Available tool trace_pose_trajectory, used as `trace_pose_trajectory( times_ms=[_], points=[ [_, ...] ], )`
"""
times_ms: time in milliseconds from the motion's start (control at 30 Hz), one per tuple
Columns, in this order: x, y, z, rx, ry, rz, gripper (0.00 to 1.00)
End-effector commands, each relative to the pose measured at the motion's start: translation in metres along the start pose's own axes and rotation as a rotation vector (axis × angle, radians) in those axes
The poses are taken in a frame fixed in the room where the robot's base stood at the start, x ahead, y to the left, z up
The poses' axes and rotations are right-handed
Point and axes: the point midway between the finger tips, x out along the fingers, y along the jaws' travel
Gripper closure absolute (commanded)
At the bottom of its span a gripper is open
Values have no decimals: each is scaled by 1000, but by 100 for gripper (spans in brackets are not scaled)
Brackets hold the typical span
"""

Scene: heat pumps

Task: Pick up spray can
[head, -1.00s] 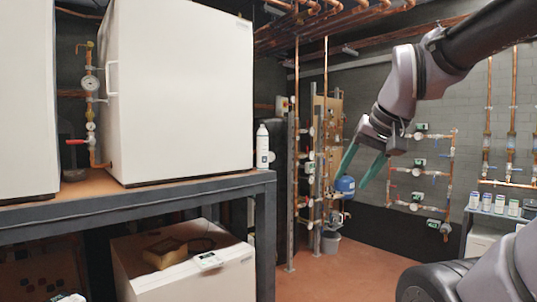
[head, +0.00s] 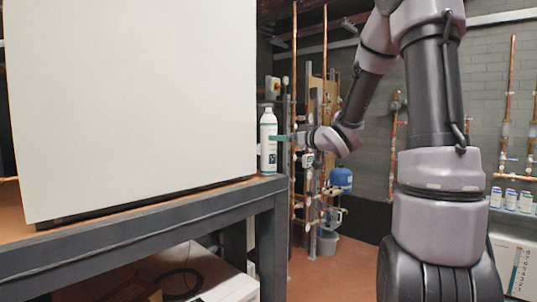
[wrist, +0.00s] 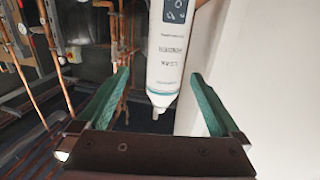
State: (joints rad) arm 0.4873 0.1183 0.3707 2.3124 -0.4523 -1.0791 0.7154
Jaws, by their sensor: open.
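The spray can (head: 268,145) is white with a label and stands upright on the right end of the dark-framed bench, beside the big white cabinet. My gripper (head: 279,138) is open at the can's right side, with a green finger at about mid-height of the can. In the wrist view my gripper (wrist: 160,73) has its two green fingers on either side of the can, with gaps showing. The far finger is hidden in the head view.
The white cabinet (head: 130,100) stands close left of the can. The bench edge (head: 150,218) runs below. Copper pipes (head: 295,100) and a blue vessel (head: 341,180) are behind and right. A white box (head: 220,288) sits under the bench.

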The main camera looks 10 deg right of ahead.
Motion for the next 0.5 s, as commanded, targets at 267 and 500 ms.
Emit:
trace_pose_trajectory(
  times_ms=[267, 500],
  points=[
    [28, -10, 0, 5, 47, -75, 0],
    [58, -11, -1, 3, 46, -71, 0]
  ],
)
